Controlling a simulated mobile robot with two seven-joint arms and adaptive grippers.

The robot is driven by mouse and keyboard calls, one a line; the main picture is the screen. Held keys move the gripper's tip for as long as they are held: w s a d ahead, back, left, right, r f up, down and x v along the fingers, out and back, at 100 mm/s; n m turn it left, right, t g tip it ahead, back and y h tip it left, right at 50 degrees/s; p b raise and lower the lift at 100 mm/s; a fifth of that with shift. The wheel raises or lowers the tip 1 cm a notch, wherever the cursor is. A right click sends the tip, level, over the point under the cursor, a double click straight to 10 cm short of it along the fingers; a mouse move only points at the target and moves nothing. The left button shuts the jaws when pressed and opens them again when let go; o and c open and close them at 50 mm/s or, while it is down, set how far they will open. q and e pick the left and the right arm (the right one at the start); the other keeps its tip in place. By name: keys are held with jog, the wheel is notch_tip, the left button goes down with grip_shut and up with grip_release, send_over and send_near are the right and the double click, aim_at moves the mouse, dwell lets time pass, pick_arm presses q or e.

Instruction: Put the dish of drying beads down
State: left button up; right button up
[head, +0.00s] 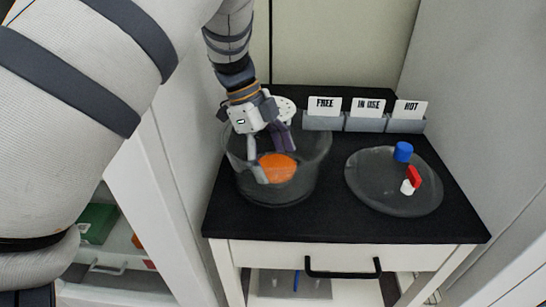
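The dish of drying beads shows as a round orange patch (278,167) inside a clear glass vessel (318,180) on the black cart top. My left gripper (271,162) reaches down into the vessel from above. Its fingers are spread apart, one at the dish's left edge and the other behind the dish. I see no clear grip on the dish. The dish appears low in the vessel; whether it touches the bottom is hard to tell through the glass. My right gripper is not in view.
A round clear lid (375,190) lies right of the vessel, with a blue knob (403,152) and a red and white valve (412,180). Holders with cards FREE (324,106), IN USE (368,108) and HOT (410,109) stand behind. The cart top's front strip is clear.

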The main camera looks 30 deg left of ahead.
aim_at(261, 160)
pick_arm(q)
jog(key=v, duration=0.7)
jog(key=shift+a+r, duration=0.1)
jog(key=shift+r, duration=0.3)
